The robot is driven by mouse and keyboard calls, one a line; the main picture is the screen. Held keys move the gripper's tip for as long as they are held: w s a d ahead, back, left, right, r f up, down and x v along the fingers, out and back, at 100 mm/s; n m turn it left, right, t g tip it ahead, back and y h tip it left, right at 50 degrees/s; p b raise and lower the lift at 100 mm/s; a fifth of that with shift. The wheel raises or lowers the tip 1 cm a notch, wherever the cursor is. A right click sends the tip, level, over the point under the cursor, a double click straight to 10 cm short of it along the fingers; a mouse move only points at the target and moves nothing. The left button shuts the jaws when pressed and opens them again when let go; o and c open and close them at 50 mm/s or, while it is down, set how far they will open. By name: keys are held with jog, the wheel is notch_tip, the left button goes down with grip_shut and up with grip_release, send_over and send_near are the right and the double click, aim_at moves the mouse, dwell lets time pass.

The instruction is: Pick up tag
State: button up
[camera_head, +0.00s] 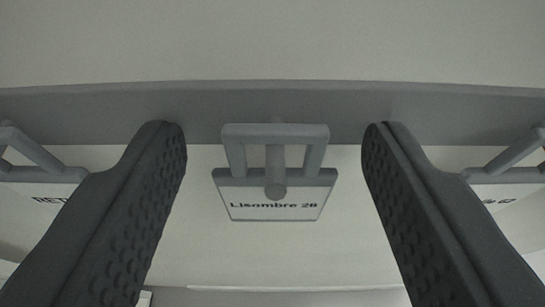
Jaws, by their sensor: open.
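A tag (274,193) with a grey handle-like frame on top and a white label reading "Lisambre 28" shows in the middle of the head camera view. It hangs at a grey peg in front of a grey rail. My gripper (274,142) is open, with one dark textured finger to the left of the tag and one to the right. There is a clear gap between each finger and the tag. Nothing is held between the fingers.
The grey rail (90,112) runs across the whole view. Another tag (40,180) hangs at the left edge, partly hidden by the left finger. A further tag (505,185) hangs at the right edge, partly hidden by the right finger. Pale surfaces lie above and below.

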jog(key=c, duration=1)
jog(key=shift+c, duration=0.2)
jog(key=shift+r+p, duration=0.35)
jog(key=shift+p, duration=0.25)
